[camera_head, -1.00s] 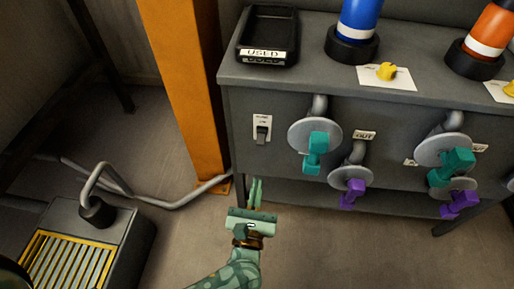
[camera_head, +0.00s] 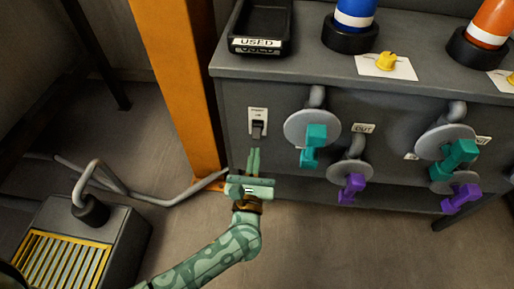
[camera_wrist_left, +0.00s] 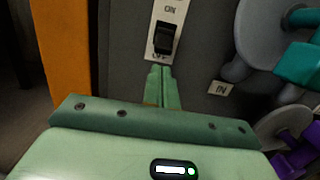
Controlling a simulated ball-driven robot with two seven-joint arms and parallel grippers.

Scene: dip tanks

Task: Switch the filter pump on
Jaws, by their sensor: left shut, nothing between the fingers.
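The pump switch (camera_head: 257,128) is a dark rocker on a white plate at the left end of the grey cabinet front. In the left wrist view the switch (camera_wrist_left: 164,38) has "ON" marked above the rocker, and the lower label is partly hidden by my fingertips. I cannot tell for sure which way the rocker is set. My left gripper (camera_head: 254,152) is shut and empty, its fingers pointing up just below the switch plate. In the left wrist view the fingertips (camera_wrist_left: 160,70) overlap the plate's lower edge; contact is unclear. My right gripper is out of view.
Teal valve handles (camera_head: 314,143) and purple ones (camera_head: 351,187) stick out right of the switch. A black tray labelled "USED" (camera_head: 259,44) and a blue bottle (camera_head: 357,10) stand on top. An orange post (camera_head: 183,90) stands at the left. A grated unit (camera_head: 115,240) sits lower left.

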